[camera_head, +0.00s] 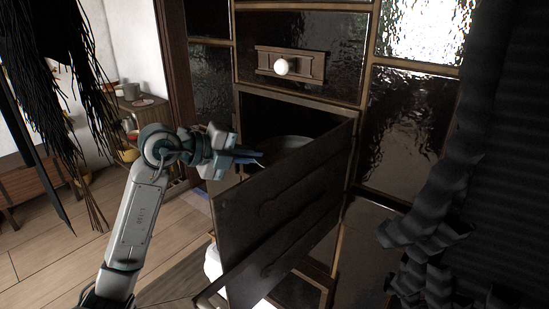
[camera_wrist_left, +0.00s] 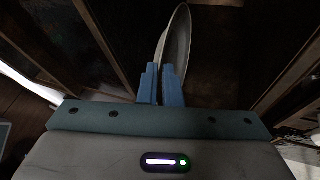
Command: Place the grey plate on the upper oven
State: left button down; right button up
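The grey plate (camera_head: 287,143) is in the mouth of the open oven compartment (camera_head: 262,113), partly hidden by the open door in the head view. My left gripper (camera_head: 250,157) reaches in from the left at the opening, with its blue fingers at the plate's near left edge. In the left wrist view the plate (camera_wrist_left: 178,40) stands edge-on between the blue fingers (camera_wrist_left: 162,85), which are closed on its rim. Whether the plate touches the compartment floor cannot be told. My right gripper is not in view.
The dark oven door (camera_head: 285,215) stands open in front of the compartment, close below my left gripper. A panel with a white knob (camera_head: 282,67) is above the opening. A shelf with cups (camera_head: 135,100) stands at the left. Dark ruffled material (camera_head: 435,235) fills the right side.

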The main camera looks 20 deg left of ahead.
aim_at(274, 154)
pick_arm(q)
jog(key=w+d+p, duration=0.1)
jog(key=w, duration=0.1)
jog(key=w+d+p, duration=0.1)
jog(key=w, duration=0.2)
jog(key=w+d+p, duration=0.1)
jog(key=w, duration=0.1)
jog(key=shift+w+r, duration=0.25)
jog(key=shift+r, duration=0.05)
jog(key=shift+w+d+f+p, duration=0.1)
jog(key=shift+w+f+p, duration=0.1)
jog(key=shift+f+p, duration=0.35)
jog(key=shift+w+f+p, duration=0.2)
jog(key=shift+f+p, duration=0.1)
jog(key=shift+f, duration=0.3)
jog(key=shift+s+f+p, duration=0.15)
jog(key=shift+f+p, duration=0.3)
jog(key=shift+f, duration=0.45)
notch_tip(274, 154, down, 2)
jog(key=shift+f+p, duration=0.25)
jog(key=shift+p, duration=0.65)
jog(key=shift+w+f+p, duration=0.15)
jog(key=shift+w+p, duration=0.05)
jog(key=shift+p, duration=0.15)
jog(key=shift+f, duration=0.3)
jog(key=shift+f, duration=0.1)
